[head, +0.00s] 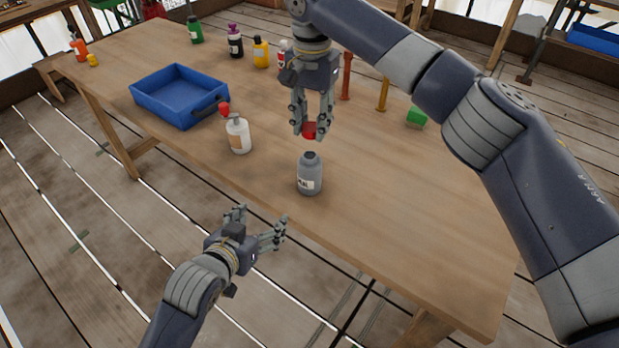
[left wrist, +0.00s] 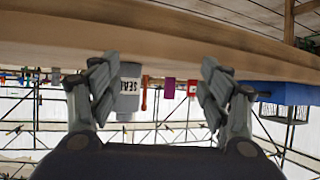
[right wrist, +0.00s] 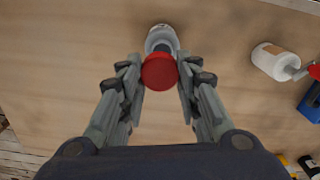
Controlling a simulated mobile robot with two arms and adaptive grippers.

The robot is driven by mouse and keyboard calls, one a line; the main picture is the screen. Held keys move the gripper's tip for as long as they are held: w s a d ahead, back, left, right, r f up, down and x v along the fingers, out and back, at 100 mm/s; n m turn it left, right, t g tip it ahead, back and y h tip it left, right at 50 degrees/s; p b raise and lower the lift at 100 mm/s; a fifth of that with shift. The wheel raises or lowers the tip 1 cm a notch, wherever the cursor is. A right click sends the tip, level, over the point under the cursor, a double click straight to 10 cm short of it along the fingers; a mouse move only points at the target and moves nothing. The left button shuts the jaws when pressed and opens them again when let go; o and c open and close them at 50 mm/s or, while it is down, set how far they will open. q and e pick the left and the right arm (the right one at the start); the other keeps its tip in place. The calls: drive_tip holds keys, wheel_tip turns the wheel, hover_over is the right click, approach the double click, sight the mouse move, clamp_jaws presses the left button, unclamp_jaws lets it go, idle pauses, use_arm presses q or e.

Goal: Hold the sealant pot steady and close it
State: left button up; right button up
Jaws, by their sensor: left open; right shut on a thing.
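The sealant pot (head: 309,177) is a grey bottle with a white label and a dark open neck. It stands upright near the table's front edge. It also shows upside down in the left wrist view (left wrist: 128,92) and partly behind the cap in the right wrist view (right wrist: 161,36). My right gripper (head: 311,128) is shut on a red cap (right wrist: 159,72), holding it above the pot's neck, apart from it. My left gripper (head: 262,216) is open and empty, off the table's front edge, left of and nearer than the pot.
A white bottle with a red top (head: 238,136) stands left of the pot on the wooden table (head: 400,220). A blue tray (head: 180,97) lies behind it. Several bottles stand along the back, and a green block (head: 416,118) lies to the right. The table's front right is clear.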

sight(310, 163)
drive_tip(key=shift+w+a+r, duration=0.15)
use_arm(q)
drive_tip(key=w+d+r+m+t+h, duration=0.1)
drive_tip(key=w+d+r+t+h, duration=0.1)
drive_tip(key=r, duration=0.4)
drive_tip(key=w+d+r+m+t+h, duration=0.1)
drive_tip(key=w+d+r+t+h, duration=0.1)
drive_tip(key=r, duration=0.5)
drive_tip(key=w+d+h, duration=0.1)
drive_tip(key=w+d, duration=0.1)
drive_tip(key=d, duration=0.1)
drive_tip(key=shift+w, duration=0.15)
wheel_tip(310, 163, down, 8)
drive_tip(key=shift+r, duration=0.25)
drive_tip(key=x, duration=0.6)
drive_tip(key=shift+w+d+f, duration=0.15)
drive_tip(key=shift+w+f, duration=0.1)
drive_tip(key=shift+w+d, duration=0.25)
drive_tip(key=shift+w, duration=0.15)
drive_tip(key=shift+c, duration=0.6)
drive_tip(key=c, duration=1.5)
use_arm(e)
drive_tip(key=shift+f, duration=2.5)
